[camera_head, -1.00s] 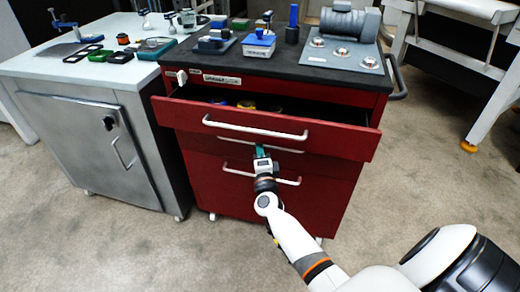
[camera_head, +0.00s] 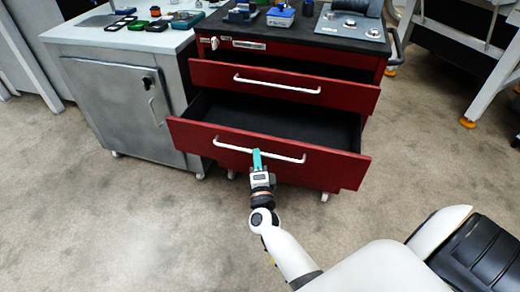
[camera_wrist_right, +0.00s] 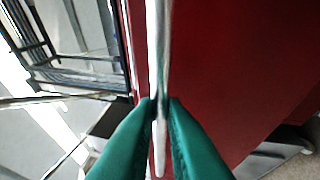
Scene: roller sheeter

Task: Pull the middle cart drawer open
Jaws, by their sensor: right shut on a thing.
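The red cart's middle drawer (camera_head: 320,167) stands far out in the head view, and its dark interior (camera_head: 285,118) looks empty. Its white bar handle (camera_head: 225,146) runs across the front. My right gripper (camera_head: 257,155) is at the middle of this handle with its teal fingers. In the right wrist view, the teal fingers (camera_wrist_right: 161,105) are shut on the pale handle bar (camera_wrist_right: 158,55), with the red drawer front (camera_wrist_right: 230,70) beside it. The top drawer (camera_head: 225,78) is also partly out, above and behind the middle one. My left gripper is not in view.
The black cart top (camera_head: 290,37) holds several small devices. A grey cabinet (camera_head: 110,95) with a white top stands on the left. A light metal frame (camera_head: 490,85) stands at the right. The floor (camera_head: 130,230) in front of the cart is clear.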

